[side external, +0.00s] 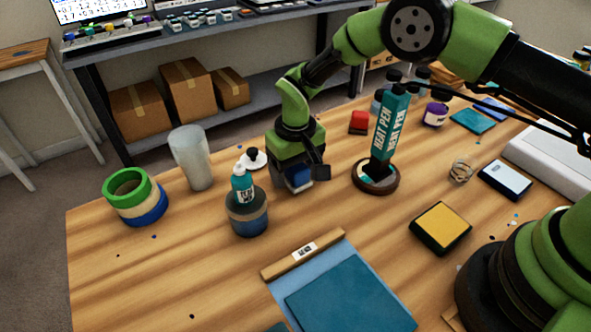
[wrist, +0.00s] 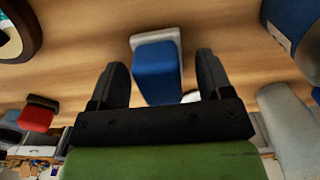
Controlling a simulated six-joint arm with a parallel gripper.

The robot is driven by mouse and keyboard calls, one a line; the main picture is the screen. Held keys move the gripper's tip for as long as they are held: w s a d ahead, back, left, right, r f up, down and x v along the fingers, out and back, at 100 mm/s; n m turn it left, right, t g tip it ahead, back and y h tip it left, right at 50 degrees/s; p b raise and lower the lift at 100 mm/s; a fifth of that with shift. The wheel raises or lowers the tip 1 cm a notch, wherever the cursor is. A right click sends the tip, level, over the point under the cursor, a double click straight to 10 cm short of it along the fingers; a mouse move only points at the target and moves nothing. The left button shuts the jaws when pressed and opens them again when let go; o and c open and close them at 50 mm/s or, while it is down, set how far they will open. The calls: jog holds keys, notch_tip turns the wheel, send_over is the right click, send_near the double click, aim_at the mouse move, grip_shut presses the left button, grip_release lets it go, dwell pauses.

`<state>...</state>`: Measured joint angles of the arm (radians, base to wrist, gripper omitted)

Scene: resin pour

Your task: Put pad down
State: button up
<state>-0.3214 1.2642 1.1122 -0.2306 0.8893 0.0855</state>
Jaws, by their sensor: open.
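The pad (wrist: 156,70) is a blue block with a pale grey-white face at one end. In the wrist view it sits between the two black fingers of my gripper (wrist: 163,68), with a gap on each side. My gripper (side external: 304,172) is open. In the side view it is low over the table, and the pad (side external: 298,182) shows partly beneath it, at or very near the wood. The fingers hide part of it there.
A teal bottle (side external: 242,184) in a round holder (side external: 247,218) and a frosted cup (side external: 191,158) stand to the left. A heat pen box (side external: 389,125) stands close on the right. A yellow-topped block (side external: 441,226) lies front right. Bare wood lies in front of my gripper.

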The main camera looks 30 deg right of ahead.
notch_tip(320, 180, up, 20)
jog(key=s+d+r+t, duration=0.1)
jog(key=s+d, duration=0.2)
jog(key=s+d+r+m+t+y, duration=0.2)
jog(key=s+d+r, duration=0.2)
jog(key=s+r, duration=0.35)
jog(key=s+d+r+m+t, duration=0.1)
jog(key=s+t, duration=0.1)
jog(key=s, duration=0.5)
jog(key=s+d+m+t, duration=0.1)
jog(key=s+d+t, duration=0.1)
jog(key=s, duration=0.5)
jog(key=shift+d+r, duration=0.15)
jog(key=shift+r, duration=0.2)
jog(key=shift+s, duration=0.1)
